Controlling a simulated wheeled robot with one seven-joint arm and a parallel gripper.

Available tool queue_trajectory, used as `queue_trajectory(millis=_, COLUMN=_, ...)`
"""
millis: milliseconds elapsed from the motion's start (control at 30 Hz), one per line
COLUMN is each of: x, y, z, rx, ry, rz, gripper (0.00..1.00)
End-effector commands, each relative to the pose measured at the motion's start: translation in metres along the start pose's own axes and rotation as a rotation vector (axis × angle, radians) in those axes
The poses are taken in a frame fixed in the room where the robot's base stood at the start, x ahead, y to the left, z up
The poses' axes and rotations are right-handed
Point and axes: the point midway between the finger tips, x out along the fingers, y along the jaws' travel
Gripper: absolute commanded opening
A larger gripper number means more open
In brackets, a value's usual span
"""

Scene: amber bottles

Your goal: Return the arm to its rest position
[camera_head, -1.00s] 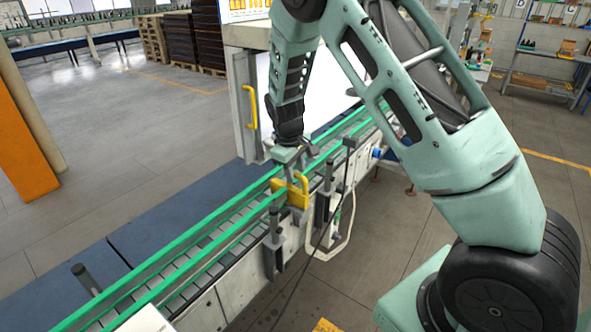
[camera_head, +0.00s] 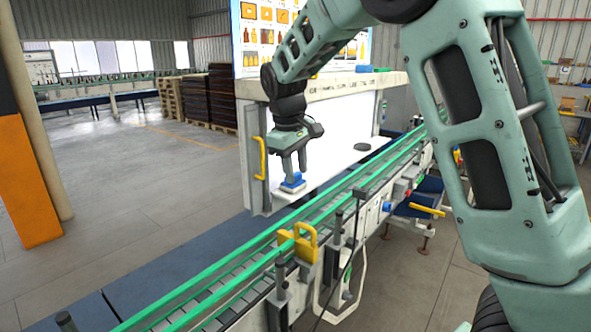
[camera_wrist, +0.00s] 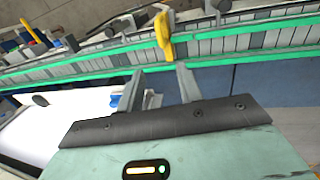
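My arm crosses the right and top of the head view. My gripper (camera_head: 292,172) hangs fingers down above the conveyor, in front of the white panel of the cabinet. In the wrist view, its two fingers (camera_wrist: 160,88) stand apart with nothing clearly held between them. A small blue and white thing (camera_head: 292,184) shows right by the fingertips in the head view. In the wrist view, a blue and white thing (camera_wrist: 116,100) shows beside and behind the left finger; I cannot tell if it touches.
The conveyor (camera_head: 240,270) with green rails runs diagonally below. A yellow bracket (camera_head: 300,243) stands on its near rail, also seen in the wrist view (camera_wrist: 163,36). The cabinet (camera_head: 252,150) with a yellow handle (camera_head: 262,158) stands behind. Open floor (camera_head: 130,190) lies at left.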

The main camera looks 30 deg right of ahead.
Motion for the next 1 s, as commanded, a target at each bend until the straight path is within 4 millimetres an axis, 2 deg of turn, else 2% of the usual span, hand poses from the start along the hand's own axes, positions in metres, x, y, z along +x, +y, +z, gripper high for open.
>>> queue_trajectory(millis=200, x=-0.01, y=0.0, z=0.0, rx=0.0, ry=-0.001, rz=0.0, gripper=0.36)
queue_trajectory(millis=733, x=-0.01, y=-0.001, z=0.0, rx=0.0, ry=0.0, rz=-0.001, gripper=0.36)
queue_trajectory(millis=767, x=-0.007, y=-0.008, z=0.001, rx=-0.005, ry=0.003, rz=-0.009, gripper=0.36)
queue_trajectory(millis=867, x=0.003, y=-0.044, z=0.007, rx=-0.031, ry=0.018, rz=-0.054, gripper=0.36)
queue_trajectory(millis=967, x=0.016, y=-0.104, z=0.021, rx=-0.075, ry=0.041, rz=-0.118, gripper=0.36)
queue_trajectory(millis=1000, x=0.021, y=-0.131, z=0.031, rx=-0.096, ry=0.047, rz=-0.146, gripper=0.36)
